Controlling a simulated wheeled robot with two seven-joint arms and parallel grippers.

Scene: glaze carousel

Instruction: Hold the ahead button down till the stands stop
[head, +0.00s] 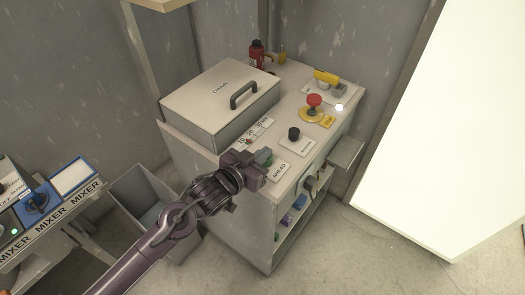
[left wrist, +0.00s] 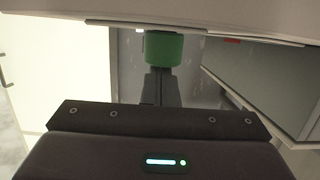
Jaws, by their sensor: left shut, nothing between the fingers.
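The green ahead button (head: 266,155) stands on the cabinet top beside a white label reading AHEAD (head: 279,172). My left gripper (head: 262,167) is shut and empty, right at the button and partly covering it in the head view. In the left wrist view the green button (left wrist: 164,49) sits straight beyond the dark closed fingers (left wrist: 157,87). The fingertips overlap its lower edge; I cannot tell if they touch or press it. The stands are not in view. My right gripper is not in view.
A black knob (head: 294,133), a red mushroom button (head: 314,100) on a yellow base and a lit white lamp (head: 339,107) share the cabinet top. A lidded box with a handle (head: 244,94) stands behind. A mixer bench (head: 45,240) is at the left.

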